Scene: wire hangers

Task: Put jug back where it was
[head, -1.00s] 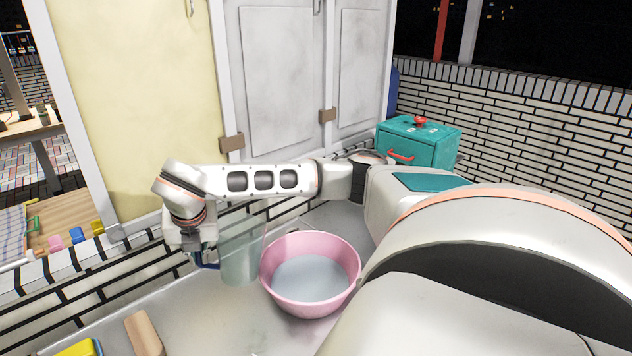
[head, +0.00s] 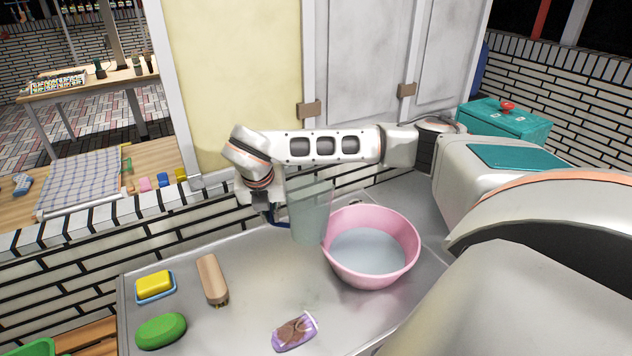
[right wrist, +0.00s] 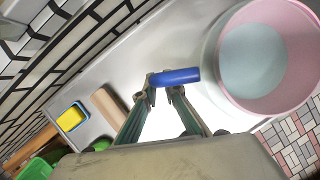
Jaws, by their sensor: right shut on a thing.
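The jug (head: 309,218) is a clear greenish vessel, upright just left of the pink basin (head: 405,262) in the head view. I cannot tell whether its base touches the metal counter. My right gripper (head: 272,212) is at the jug's left side, shut on its blue handle. In the right wrist view the fingertips (right wrist: 162,88) pinch the blue handle (right wrist: 180,76); the clear jug body is hard to make out there. My left gripper is out of view.
On the metal counter (head: 255,265) are a yellow sponge (head: 154,284), a wooden brush (head: 212,280), a green oval thing (head: 161,330) and a purple packet (head: 295,331). A teal box (head: 520,125) stands behind. The counter's middle is clear.

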